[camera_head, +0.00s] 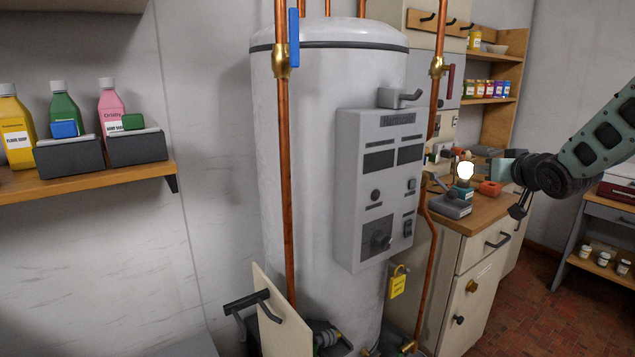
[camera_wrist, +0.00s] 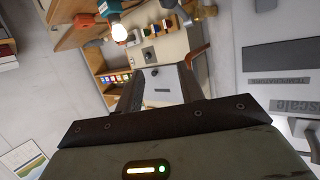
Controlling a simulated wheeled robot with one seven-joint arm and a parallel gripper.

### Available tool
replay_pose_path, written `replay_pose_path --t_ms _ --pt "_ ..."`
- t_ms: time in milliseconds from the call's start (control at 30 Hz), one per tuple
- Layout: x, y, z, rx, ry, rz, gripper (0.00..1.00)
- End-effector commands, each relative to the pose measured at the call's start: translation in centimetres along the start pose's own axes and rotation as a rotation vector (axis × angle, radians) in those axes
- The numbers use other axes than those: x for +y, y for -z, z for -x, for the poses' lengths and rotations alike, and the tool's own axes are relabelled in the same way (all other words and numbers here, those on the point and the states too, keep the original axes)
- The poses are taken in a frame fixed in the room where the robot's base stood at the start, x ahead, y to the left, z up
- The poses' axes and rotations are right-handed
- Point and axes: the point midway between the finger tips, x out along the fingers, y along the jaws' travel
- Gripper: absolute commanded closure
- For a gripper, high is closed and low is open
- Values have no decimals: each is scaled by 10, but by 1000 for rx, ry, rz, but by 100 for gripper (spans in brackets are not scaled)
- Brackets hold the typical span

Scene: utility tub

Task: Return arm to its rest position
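My gripper (camera_wrist: 161,72) shows in the wrist view with its two dark fingers spread apart. Nothing is seen between them except the background. In the head view my arm (camera_head: 590,145) reaches in from the right edge, with its end over the wooden-topped counter (camera_head: 482,218). The fingers are too small and dark to make out clearly there. A glowing bulb on a teal base (camera_head: 465,190) stands on the counter, left of my arm's end; it also shows in the wrist view (camera_wrist: 119,32).
A white water heater (camera_head: 340,90) with copper pipes stands mid-view. An open panel (camera_head: 280,320) juts out below it. Small devices, including an orange one (camera_head: 490,188), crowd the counter. A bottle shelf (camera_head: 90,180) is at left. Red tiled floor (camera_head: 520,300) is clear at right.

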Motion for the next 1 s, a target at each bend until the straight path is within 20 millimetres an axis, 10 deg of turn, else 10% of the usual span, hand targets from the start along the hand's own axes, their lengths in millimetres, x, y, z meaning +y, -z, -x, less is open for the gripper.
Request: replay_pose_path --t_ms 200,533,800,1000 --pt "-40 -115 103 -484 -102 6 62" --pt "-91 -231 265 -1026 -58 6 62" --pt "-224 -218 336 -1160 247 315 62" --pt "-273 -221 391 -1214 385 501 62"
